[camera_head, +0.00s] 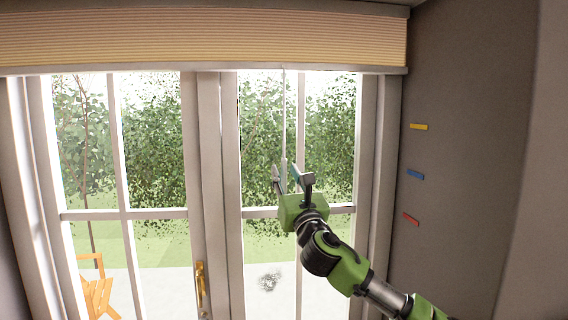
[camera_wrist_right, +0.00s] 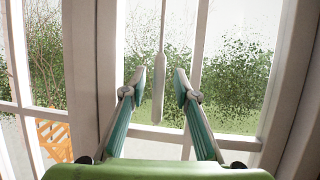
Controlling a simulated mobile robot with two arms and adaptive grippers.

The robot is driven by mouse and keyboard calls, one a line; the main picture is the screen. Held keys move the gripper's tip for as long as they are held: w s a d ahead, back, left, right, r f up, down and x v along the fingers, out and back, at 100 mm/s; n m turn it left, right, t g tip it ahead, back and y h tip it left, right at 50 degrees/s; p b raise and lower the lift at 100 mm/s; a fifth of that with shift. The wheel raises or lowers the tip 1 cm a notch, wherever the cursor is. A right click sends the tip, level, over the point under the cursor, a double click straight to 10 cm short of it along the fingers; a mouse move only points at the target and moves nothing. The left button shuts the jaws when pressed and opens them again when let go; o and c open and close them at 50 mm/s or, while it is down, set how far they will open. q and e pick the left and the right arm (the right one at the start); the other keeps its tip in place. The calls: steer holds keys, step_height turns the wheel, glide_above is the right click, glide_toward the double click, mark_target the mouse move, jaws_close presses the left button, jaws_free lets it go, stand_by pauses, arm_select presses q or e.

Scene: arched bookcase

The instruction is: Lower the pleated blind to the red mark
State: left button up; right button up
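The pleated blind (camera_head: 200,38) is gathered at the top of the window, its bottom rail (camera_head: 200,71) well above the marks. The red mark (camera_head: 411,219) is on the right wall, the lowest of the three marks. A thin pull cord (camera_head: 284,110) hangs from the blind and ends in a slim pale handle (camera_wrist_right: 158,88). My right gripper (camera_head: 291,176) is raised at the handle. In the wrist view its fingers stand apart on either side of the handle, with gaps visible. Contact does not show. My left gripper is out of view.
A yellow mark (camera_head: 419,127) and a blue mark (camera_head: 416,175) are above the red one. Behind the cord are glazed doors with white frames and a brass door handle (camera_head: 200,285). An orange chair (camera_head: 96,292) stands outside.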

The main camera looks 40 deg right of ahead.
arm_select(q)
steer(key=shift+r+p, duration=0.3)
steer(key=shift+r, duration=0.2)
arm_select(e)
steer(key=shift+x, duration=0.8)
